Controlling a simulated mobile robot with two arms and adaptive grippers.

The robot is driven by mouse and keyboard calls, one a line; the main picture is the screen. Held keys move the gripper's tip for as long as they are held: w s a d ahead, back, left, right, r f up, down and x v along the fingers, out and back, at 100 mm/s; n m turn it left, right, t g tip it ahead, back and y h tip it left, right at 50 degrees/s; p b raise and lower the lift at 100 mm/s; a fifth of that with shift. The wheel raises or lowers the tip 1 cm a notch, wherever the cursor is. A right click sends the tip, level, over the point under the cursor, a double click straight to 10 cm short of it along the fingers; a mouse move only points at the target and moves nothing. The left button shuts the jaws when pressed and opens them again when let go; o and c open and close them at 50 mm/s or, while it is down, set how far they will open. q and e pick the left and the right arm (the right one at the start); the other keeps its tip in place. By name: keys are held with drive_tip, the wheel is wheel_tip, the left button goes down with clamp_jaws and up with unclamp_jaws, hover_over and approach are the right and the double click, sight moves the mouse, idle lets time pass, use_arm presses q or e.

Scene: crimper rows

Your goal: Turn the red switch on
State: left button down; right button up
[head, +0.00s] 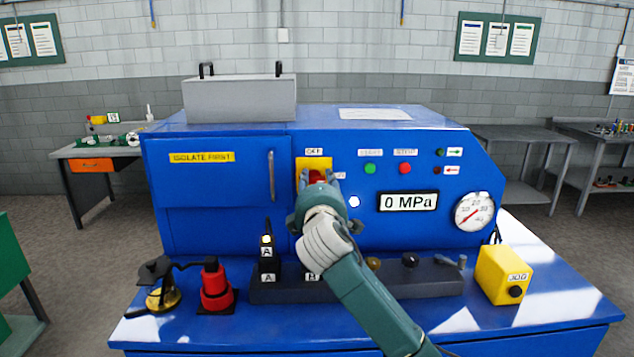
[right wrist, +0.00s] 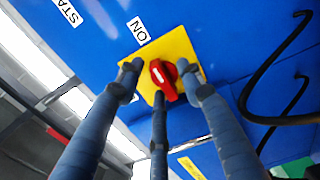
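The red switch (head: 316,176) is a rotary knob on a yellow plate (head: 313,162) on the front of the blue machine. An OFF label (head: 314,152) sits above the plate. In the right wrist view the red knob (right wrist: 164,80) shows on its yellow plate (right wrist: 183,47), with an ON label (right wrist: 138,30) beside the plate. My right gripper (head: 320,184) is at the switch, partly covering it. Its fingers (right wrist: 160,76) are spread around the knob, with yellow plate visible between the left finger and the knob; contact on the right side is unclear. My left gripper is out of view.
The display (head: 408,202) reads 0 MPa, beside a round gauge (head: 475,211). Green (head: 370,169) and red (head: 405,168) buttons sit right of the switch. A door handle (head: 271,176) is left of it. A yellow JOG box (head: 504,275) and red-black device (head: 216,288) stand on the ledge.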

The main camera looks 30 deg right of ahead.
drive_tip(key=v, duration=1.2)
idle(0.4)
